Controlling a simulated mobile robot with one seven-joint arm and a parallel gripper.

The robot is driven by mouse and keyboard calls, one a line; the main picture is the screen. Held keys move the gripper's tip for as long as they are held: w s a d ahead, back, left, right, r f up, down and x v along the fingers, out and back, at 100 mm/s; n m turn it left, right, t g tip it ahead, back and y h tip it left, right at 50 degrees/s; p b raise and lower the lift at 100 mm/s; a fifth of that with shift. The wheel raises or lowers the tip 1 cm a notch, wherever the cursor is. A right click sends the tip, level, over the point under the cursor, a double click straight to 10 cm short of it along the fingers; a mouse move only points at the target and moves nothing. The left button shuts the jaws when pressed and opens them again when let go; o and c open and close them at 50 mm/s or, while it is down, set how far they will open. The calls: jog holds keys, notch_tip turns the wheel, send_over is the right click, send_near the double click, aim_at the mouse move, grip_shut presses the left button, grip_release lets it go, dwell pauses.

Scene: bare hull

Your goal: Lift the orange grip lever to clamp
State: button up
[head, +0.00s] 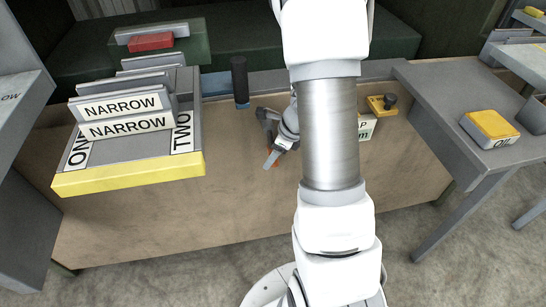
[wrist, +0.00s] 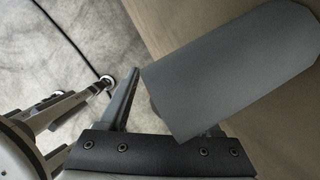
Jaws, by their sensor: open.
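In the wrist view a large plain grey block (wrist: 235,75) is close to the camera and covers one finger. The other finger shows to the left of the block.
A grey tray with a yellow front edge (head: 130,175) and NARROW plates is at left. A dark upright cylinder (head: 240,80) stands at the bench's back. A yellow part with a black knob (head: 382,104) is right of my arm. A side table (head: 450,90) holds a yellow-topped OIL box (head: 490,128).

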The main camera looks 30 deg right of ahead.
jog(key=shift+c, duration=0.2)
grip_shut()
dwell(1.3)
